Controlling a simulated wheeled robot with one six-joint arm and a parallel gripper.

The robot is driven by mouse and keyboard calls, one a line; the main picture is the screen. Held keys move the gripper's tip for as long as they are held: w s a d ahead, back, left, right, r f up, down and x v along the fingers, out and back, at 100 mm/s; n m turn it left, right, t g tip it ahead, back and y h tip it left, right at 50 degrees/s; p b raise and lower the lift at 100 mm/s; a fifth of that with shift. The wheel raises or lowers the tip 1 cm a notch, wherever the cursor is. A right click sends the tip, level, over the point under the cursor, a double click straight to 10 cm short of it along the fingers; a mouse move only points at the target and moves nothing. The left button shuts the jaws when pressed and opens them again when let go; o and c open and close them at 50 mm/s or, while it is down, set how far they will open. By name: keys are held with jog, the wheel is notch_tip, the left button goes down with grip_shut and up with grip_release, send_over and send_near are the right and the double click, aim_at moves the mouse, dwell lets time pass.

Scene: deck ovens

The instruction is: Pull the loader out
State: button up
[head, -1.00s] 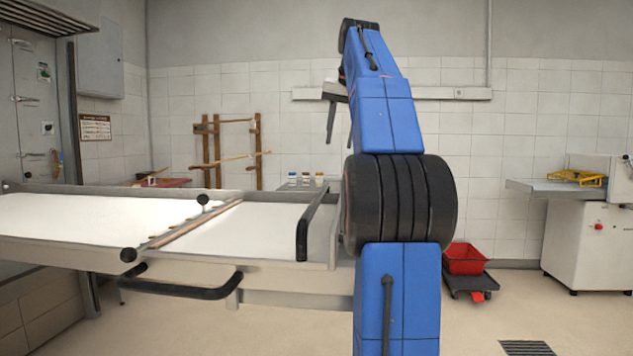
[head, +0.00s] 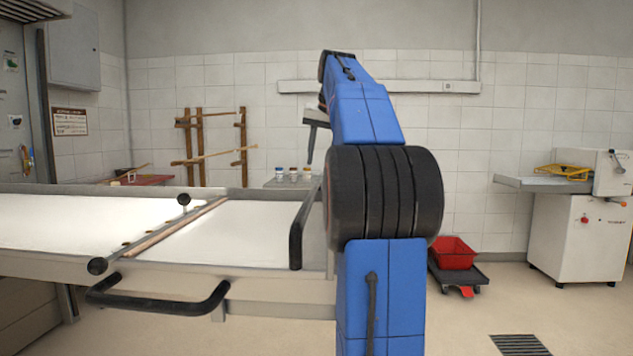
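The loader (head: 160,262) is a long, flat frame with a white belt surface, reaching from the left edge to my arm. A wooden bar (head: 175,232) lies across it, with a black-knobbed lever (head: 184,200) beside it. A dark looped handle (head: 158,308) hangs on its near side, and another black handle (head: 302,225) stands at its right end. My gripper (head: 312,145) shows partly behind my blue arm, above and behind the loader's right end, apart from the handles. Its fingers are mostly hidden, so its opening cannot be made out.
A red bin on a dolly (head: 453,254) stands right of my arm. A white machine (head: 578,225) with a side table is at the far right. Wooden racks (head: 212,148) lean on the back wall. The floor at the front right is clear, with a drain grate (head: 519,345).

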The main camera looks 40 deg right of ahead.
aim_at(316, 184)
jog(key=x, duration=0.8)
jog(key=shift+f, duration=0.2)
grip_shut()
